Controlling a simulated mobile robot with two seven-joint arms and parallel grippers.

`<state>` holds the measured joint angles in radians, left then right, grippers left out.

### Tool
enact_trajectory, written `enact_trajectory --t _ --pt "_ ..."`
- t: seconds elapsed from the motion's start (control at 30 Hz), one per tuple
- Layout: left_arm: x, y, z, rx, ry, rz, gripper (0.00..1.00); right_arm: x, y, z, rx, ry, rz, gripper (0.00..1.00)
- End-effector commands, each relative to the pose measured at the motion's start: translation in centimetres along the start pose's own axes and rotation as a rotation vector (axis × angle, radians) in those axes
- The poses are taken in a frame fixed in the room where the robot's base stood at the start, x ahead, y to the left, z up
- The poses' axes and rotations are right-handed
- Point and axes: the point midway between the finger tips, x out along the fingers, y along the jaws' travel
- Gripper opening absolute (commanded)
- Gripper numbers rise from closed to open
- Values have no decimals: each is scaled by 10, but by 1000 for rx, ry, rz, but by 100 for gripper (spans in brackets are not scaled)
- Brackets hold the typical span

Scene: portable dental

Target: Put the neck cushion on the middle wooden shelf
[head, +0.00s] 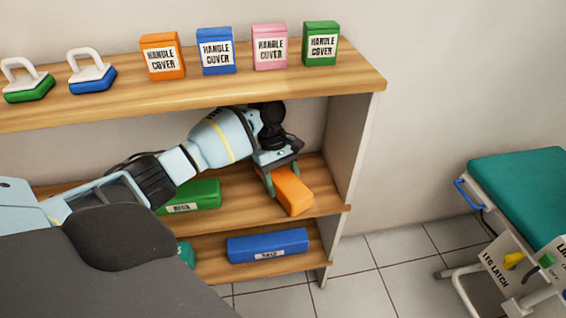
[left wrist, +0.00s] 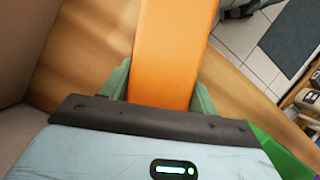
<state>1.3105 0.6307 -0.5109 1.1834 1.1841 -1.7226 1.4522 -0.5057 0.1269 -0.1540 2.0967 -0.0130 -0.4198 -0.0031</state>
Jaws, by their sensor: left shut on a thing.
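An orange cushion-like block (head: 294,193) is between the fingers of my left gripper (head: 270,182), which is shut on it. I see no readable label on it, so I cannot tell by name that it is the neck cushion. The block is at the right end of the middle wooden shelf (head: 325,188), its near end at the front edge. I cannot tell whether it rests on the board. In the left wrist view the orange block (left wrist: 172,50) runs forward between the green fingers (left wrist: 160,95). My right gripper is not in view.
A green block (head: 195,194) lies left on the middle shelf, and a blue block (head: 268,244) on the lower shelf. The top board (head: 210,88) is close above my arm. The side panel (head: 350,140) stands right. A teal-topped bed (head: 530,195) is at far right.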

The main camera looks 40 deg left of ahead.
Motion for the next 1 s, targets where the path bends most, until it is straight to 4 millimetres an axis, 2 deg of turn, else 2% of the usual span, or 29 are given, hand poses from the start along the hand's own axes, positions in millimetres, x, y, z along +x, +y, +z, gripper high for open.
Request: enact_trajectory --t 0.53,0.57,0.7,0.73,1.0 --pt "9 0 -3 0 0 0 31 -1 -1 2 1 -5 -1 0" --pt "8 0 -3 1 0 1 64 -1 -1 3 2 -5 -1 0" --pt "8 0 -3 0 0 0 82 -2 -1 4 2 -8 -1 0" --pt "8 0 -3 0 0 0 85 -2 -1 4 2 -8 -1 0" --pt "8 0 -4 0 0 0 85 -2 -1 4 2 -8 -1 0"
